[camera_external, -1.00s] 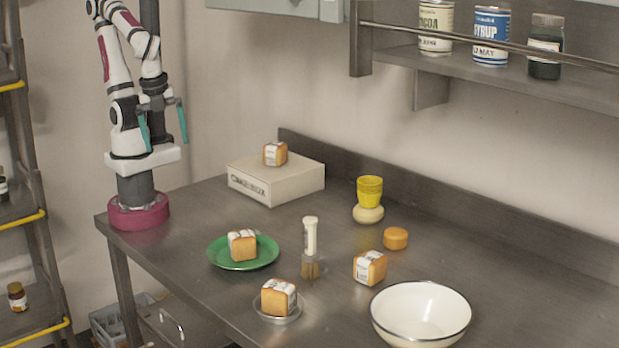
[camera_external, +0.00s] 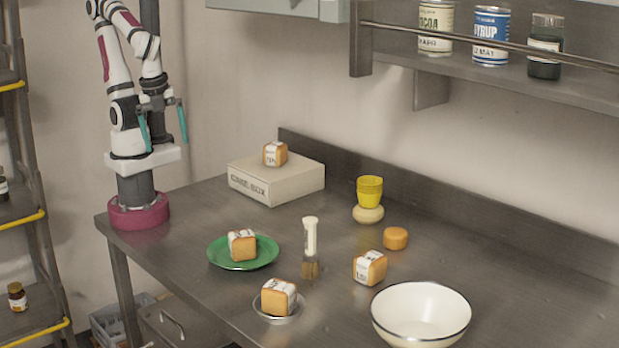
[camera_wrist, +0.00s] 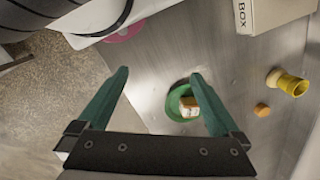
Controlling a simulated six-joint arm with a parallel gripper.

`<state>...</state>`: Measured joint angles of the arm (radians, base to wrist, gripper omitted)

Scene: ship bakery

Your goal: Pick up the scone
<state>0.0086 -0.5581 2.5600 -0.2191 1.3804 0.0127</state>
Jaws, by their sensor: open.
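No item is marked as a scone. A small round orange-brown piece (camera_external: 395,238) lies bare on the steel counter and could be it; it also shows in the wrist view (camera_wrist: 262,110). My gripper (camera_external: 165,145) is open and empty, high above the counter's left end, far from both pieces. Its teal fingers stand wide apart in the wrist view (camera_wrist: 158,76).
Wrapped loaves sit on a green plate (camera_external: 220,256), a small dish (camera_external: 262,314), a cake box (camera_external: 300,186) and the bare counter (camera_external: 368,268). A brush (camera_external: 310,240) stands upright among them. A white bowl (camera_external: 420,310) is at front right. A shelf with cans (camera_external: 490,38) overhangs the back.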

